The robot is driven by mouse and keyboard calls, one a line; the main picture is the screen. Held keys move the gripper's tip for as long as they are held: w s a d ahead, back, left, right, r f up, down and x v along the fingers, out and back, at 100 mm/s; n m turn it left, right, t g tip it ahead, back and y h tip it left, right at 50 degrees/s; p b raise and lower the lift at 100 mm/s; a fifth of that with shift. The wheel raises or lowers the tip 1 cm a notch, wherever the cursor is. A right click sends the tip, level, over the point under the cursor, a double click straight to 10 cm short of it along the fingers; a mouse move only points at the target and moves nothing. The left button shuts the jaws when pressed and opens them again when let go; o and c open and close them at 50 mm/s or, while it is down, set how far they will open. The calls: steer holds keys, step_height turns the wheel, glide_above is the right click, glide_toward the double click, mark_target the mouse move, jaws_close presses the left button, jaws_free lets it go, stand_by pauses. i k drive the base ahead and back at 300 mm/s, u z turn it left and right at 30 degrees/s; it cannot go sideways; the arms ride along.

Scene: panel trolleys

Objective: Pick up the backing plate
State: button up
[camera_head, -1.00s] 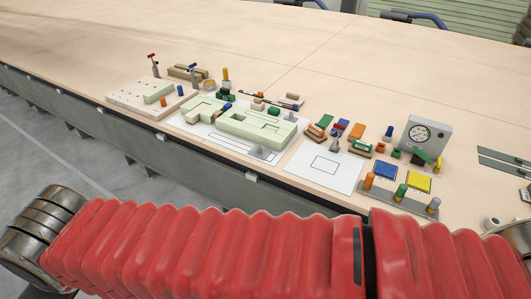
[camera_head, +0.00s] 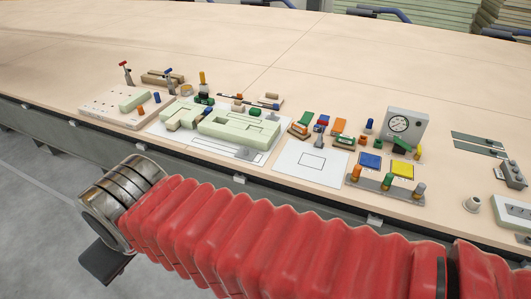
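No part is clearly marked as the backing plate, and I cannot tell which one it is. A white sheet with a rectangle outline (camera_head: 297,173) lies flat near the table's front edge. Left of it, pale green blocks (camera_head: 239,128), one with a recess, rest on a larger white outlined sheet (camera_head: 186,146). Two thin dark grey strips (camera_head: 479,145) lie flat at the right. My red-sleeved arm crosses the foreground, below the table edge, and ends at a ringed metal joint with a dark flat part under it. No gripper fingers show.
A pale board with holes (camera_head: 108,114) holds small clamps at the left. A grey dial gauge box (camera_head: 405,124), blue pad (camera_head: 369,161), yellow pad (camera_head: 402,169) and coloured knobs stand right of centre. Grey and white fixtures sit far right. The table's back is clear.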

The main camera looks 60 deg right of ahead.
mark_target(244, 154)
steer(key=z, duration=1.05)
steer(key=i, duration=1)
steer(key=z, duration=0.05)
